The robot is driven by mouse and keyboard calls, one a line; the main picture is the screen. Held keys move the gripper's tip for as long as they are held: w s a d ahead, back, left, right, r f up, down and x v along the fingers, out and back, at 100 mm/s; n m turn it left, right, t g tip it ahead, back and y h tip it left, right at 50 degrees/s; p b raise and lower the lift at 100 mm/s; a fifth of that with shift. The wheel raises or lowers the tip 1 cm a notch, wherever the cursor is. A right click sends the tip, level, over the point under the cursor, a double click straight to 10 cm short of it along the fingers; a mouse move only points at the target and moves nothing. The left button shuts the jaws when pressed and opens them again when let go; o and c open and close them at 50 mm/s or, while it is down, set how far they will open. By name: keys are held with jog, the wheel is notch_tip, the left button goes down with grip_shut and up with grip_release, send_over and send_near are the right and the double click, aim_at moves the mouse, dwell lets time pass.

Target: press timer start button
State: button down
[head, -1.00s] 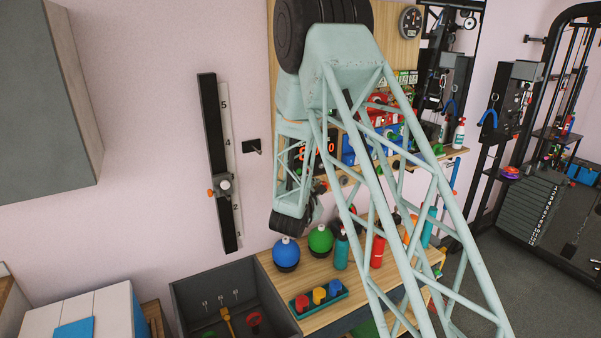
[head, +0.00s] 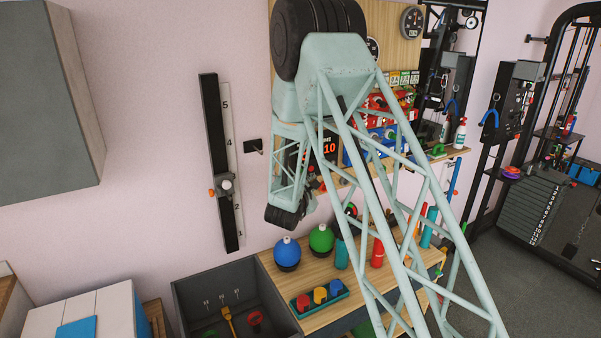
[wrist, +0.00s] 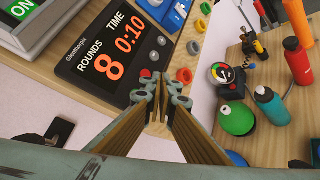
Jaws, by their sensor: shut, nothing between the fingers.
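The timer (wrist: 108,50) is a black panel with orange digits, 8 under ROUNDS and 0:10 under TIME, upper left of centre in the wrist view. In the head view the timer (head: 329,148) shows partly behind my arm. A red button (wrist: 145,73) shows just beyond my fingertips, near the panel's lower edge. Button labels are not readable. My gripper (wrist: 163,88) is shut and empty, its tips close to the timer's lower edge; I cannot tell whether they touch. The head view hides the gripper behind my arm.
Coloured round pegs (wrist: 193,48) line the shelf edge right of the tips. Below the shelf, a blue ball-shaped bottle (head: 287,254), a green one (head: 321,240) and a red bottle (head: 377,252) stand on the bench (head: 300,265). A black wall hook (head: 253,145) is left of the timer.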

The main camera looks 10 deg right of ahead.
jog(key=shift+w+a+p, duration=0.2)
jog(key=shift+w+a, duration=0.05)
jog(key=shift+w, duration=0.55)
jog(key=shift+w+a+p, duration=0.25)
jog(key=shift+w+a, duration=0.05)
jog(key=shift+w, duration=0.45)
jog(key=shift+w+a+p, duration=0.2)
jog(key=shift+w+a, duration=0.05)
jog(key=shift+w, duration=0.55)
jog(key=shift+w+a+p, duration=0.3)
jog(key=shift+w+p, duration=0.15)
jog(key=shift+w, duration=0.35)
dwell(1.0)
jog(key=shift+s+d, duration=0.1)
jog(key=shift+s, duration=0.15)
jog(key=shift+s+d, duration=0.15)
jog(key=shift+s, duration=0.35)
jog(key=shift+s, duration=0.1)
dwell(0.5)
jog(key=shift+s+d, duration=0.3)
jog(key=shift+s, duration=0.45)
jog(key=shift+s+d, duration=0.25)
jog(key=shift+s, duration=0.5)
jog(key=shift+s+d, duration=0.3)
jog(key=shift+s, duration=0.45)
